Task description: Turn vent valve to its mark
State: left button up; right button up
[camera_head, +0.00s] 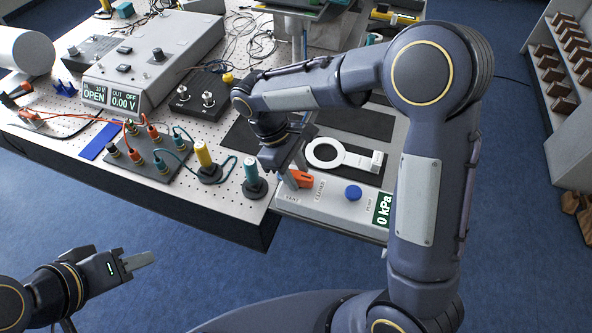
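The pressure box (330,207) at the table's front right has an orange vent valve handle (303,179) near its left end, with printed labels VENT and CLOSED beside it. A blue knob (353,193) and a display reading 0 kPa (383,209) are farther right on the box. My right gripper (290,180) points down at the orange handle. Its wrist and fingers hide part of the handle, so I cannot tell whether it grips it. My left gripper (142,260) is empty over the floor at lower left, its fingers together.
A white ring-shaped tool (341,157) lies behind the box. Teal (251,174) and yellow (203,155) posts stand to its left, with a wired terminal board (150,158) beyond. A power supply (155,60) stands at the back left.

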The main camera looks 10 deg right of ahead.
jog(key=shift+o, duration=0.6)
jog(key=v, duration=0.7)
jog(key=shift+r+b, duration=0.35)
jog(key=shift+w+a, duration=0.1)
jog(key=shift+a, duration=0.05)
